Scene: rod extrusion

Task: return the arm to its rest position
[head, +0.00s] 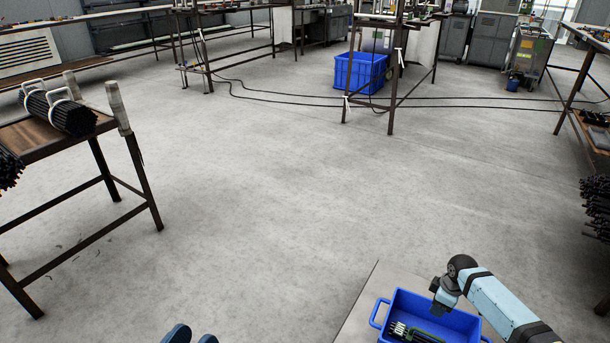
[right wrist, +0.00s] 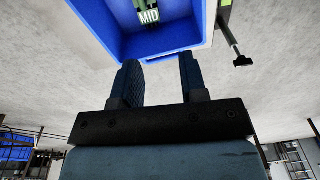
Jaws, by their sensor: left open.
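My right arm (head: 500,305) comes in from the lower right of the head view. Its gripper (head: 443,297) is over a blue bin (head: 462,322). In the right wrist view the right gripper's dark fingers (right wrist: 159,65) stand apart with nothing between them. The bin (right wrist: 165,42) lies beyond the fingertips in that view, with a green item marked "MID" inside. Black and green rods (head: 415,335) lie in the bin.
A table (head: 52,135) with bundled black rods (head: 58,112) stands at the left. Another rack of rods (head: 597,210) is at the right edge. A blue crate (head: 360,72) and cables lie further back. The middle floor (head: 270,190) is clear.

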